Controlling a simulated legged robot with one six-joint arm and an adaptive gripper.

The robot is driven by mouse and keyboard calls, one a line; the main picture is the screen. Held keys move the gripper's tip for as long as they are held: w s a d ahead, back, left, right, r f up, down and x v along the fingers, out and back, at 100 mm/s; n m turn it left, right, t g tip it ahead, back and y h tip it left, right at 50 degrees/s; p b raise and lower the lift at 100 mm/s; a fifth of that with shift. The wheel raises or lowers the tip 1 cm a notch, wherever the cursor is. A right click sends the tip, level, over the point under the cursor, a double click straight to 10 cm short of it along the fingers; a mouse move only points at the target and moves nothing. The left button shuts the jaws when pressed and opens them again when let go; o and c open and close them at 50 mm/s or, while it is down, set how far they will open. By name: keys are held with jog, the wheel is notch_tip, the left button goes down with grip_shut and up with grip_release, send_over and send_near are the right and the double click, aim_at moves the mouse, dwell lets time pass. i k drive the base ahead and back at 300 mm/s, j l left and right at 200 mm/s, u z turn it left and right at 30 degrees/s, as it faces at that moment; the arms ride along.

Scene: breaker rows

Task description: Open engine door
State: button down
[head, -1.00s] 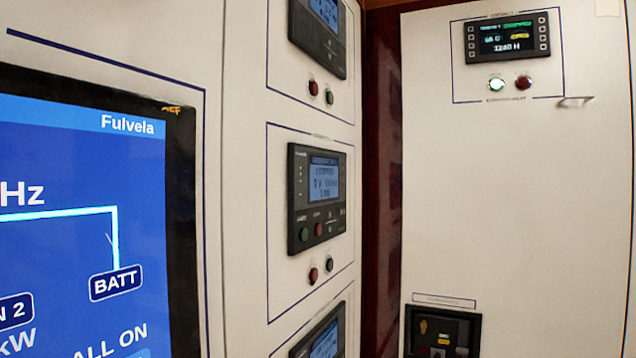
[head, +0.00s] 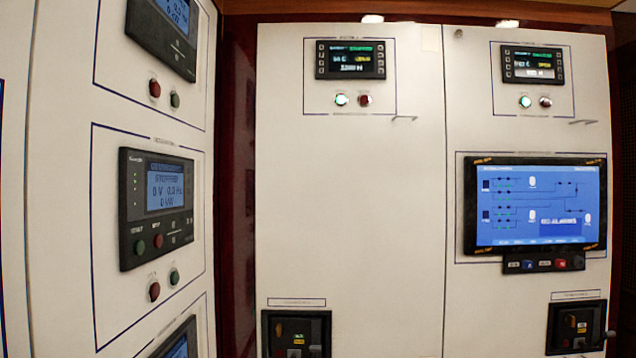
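Two tall white cabinet doors stand side by side in the head view. The left door (head: 350,210) has a small display (head: 350,59) with a lit green lamp and a dark red one at its top. A thin handle (head: 404,118) is at its upper right edge. The right door (head: 530,300) has a similar display (head: 533,64) and a thin handle (head: 583,121). Both doors look closed. I cannot tell which is the engine door, as the labels are too small to read. My gripper is not in view.
A white panel with controllers (head: 157,208) and red and green buttons runs along the left. A large blue screen (head: 534,204) is on the right door. Black breaker units (head: 296,333) sit low on both doors, the right one (head: 577,327) partly cut off.

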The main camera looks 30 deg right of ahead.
aim_at(351, 196)
jog(key=l+z, duration=0.15)
jog(key=l, duration=0.25)
jog(key=i+l+z, duration=0.15)
jog(key=l, duration=0.2)
jog(key=i+l+z, duration=0.15)
jog(key=l, duration=0.2)
jog(key=i+l+z, duration=0.15)
jog(key=l, duration=0.2)
